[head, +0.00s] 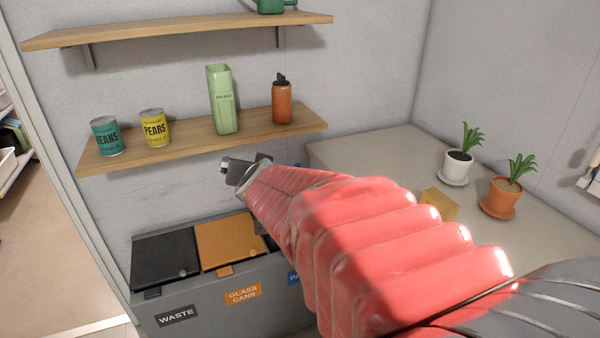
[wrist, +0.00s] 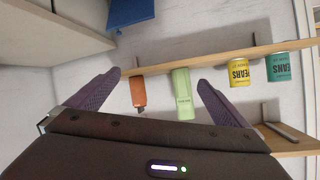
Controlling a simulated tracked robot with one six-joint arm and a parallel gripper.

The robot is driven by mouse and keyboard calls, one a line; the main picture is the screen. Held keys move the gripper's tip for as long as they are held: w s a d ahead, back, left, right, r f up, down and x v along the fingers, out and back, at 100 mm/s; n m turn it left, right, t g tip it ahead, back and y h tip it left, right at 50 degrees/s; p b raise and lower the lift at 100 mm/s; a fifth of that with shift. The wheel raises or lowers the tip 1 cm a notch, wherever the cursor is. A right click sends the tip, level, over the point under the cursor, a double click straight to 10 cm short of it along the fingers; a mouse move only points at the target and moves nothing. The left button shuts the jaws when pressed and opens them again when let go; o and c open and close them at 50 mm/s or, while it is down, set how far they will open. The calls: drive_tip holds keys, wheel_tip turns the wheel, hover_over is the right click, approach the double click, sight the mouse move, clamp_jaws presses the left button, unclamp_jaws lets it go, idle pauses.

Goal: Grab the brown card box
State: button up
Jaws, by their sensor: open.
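A small brown card box (head: 439,204) sits on the pale counter at the right in the head view. My red-sleeved arm passes in front of it and hides part of it. My gripper (head: 236,171) is well to the left of the box, in front of the wall below the lower shelf. In the wrist view my gripper (wrist: 160,84) has its two fingers spread wide with nothing between them. The box does not show in the wrist view.
The lower shelf (head: 190,143) holds a beans can, a pears can, a green container (head: 222,100) and an orange bottle (head: 282,100). Lidded waste bins (head: 230,245) stand below. Two potted plants (head: 457,165) stand near the box. The counter (head: 370,150) is clear behind the box.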

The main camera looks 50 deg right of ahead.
drive_tip(key=s+d+f+m+g+h, duration=0.1)
drive_tip(key=s+d+m+g+h, duration=0.3)
drive_tip(key=d, duration=0.7)
drive_tip(key=m+g+h, duration=0.1)
drive_tip(key=m+g, duration=0.7)
drive_tip(key=g, duration=0.4)
approach(435, 202)
drive_tip(key=a, duration=0.1)
drive_tip(key=shift+a+r, duration=0.2)
drive_tip(key=shift+r, duration=0.05)
drive_tip(key=shift+x, duration=4.3)
drive_tip(key=shift+w+d, duration=0.1)
drive_tip(key=shift+d, duration=0.05)
drive_tip(key=shift+x, duration=2.55)
drive_tip(key=shift+w, duration=0.15)
